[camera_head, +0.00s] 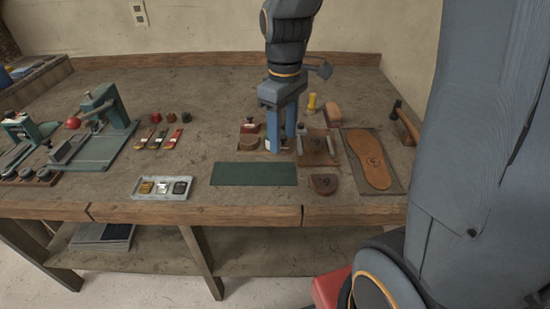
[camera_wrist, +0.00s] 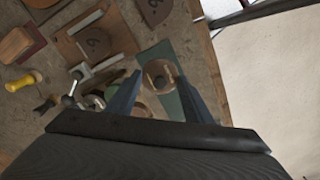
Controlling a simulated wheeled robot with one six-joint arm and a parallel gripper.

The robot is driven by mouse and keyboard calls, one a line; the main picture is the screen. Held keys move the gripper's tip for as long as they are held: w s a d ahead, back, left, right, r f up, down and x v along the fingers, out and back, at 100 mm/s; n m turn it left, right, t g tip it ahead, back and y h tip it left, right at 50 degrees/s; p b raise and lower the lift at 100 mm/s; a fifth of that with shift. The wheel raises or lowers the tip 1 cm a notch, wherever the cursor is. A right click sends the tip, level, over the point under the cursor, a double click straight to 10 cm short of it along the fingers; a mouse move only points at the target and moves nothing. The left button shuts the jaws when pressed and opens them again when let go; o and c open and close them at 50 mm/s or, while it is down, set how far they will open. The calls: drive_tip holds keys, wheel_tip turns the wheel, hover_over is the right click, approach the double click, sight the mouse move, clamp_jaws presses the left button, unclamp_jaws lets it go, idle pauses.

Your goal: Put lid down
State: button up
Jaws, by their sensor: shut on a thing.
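My gripper (camera_head: 281,145) points straight down over the middle of the bench, behind the green mat (camera_head: 254,174). Its two blue fingers (camera_wrist: 158,85) also show in the wrist view. They are shut on a round brown lid (camera_wrist: 160,75) with a small knob at its centre. In the wrist view the lid overlaps the green mat (camera_wrist: 187,98), but I cannot tell its height above the bench. The lid is hard to make out between the fingers in the head view. Round pieces below the fingers are partly hidden in the wrist view.
A small tray of buckles (camera_head: 162,188) stands left of the mat. A green press (camera_head: 105,130) stands at the left.

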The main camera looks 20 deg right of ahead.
sight(282, 173)
drive_tip(key=shift+w+f, duration=0.2)
drive_tip(key=shift+f, duration=0.15)
wheel_tip(282, 173, down, 9)
drive_tip(key=shift+f+p, duration=0.15)
drive_tip(key=shift+p, duration=0.55)
drive_tip(key=shift+f, duration=0.15)
drive_tip(key=o, duration=1)
wheel_tip(282, 173, up, 12)
drive_tip(key=shift+b, duration=0.9)
drive_tip(key=s+f+m, duration=0.2)
drive_tip(key=s, duration=0.1)
drive_tip(key=s+f+m, duration=0.2)
drive_tip(key=s+m, duration=0.1)
drive_tip(key=s+f+m, duration=0.2)
drive_tip(key=s+f, duration=0.1)
drive_tip(key=shift+s+m+t, duration=0.25)
drive_tip(key=shift+m+t, duration=0.05)
drive_tip(key=shift+t, duration=0.1)
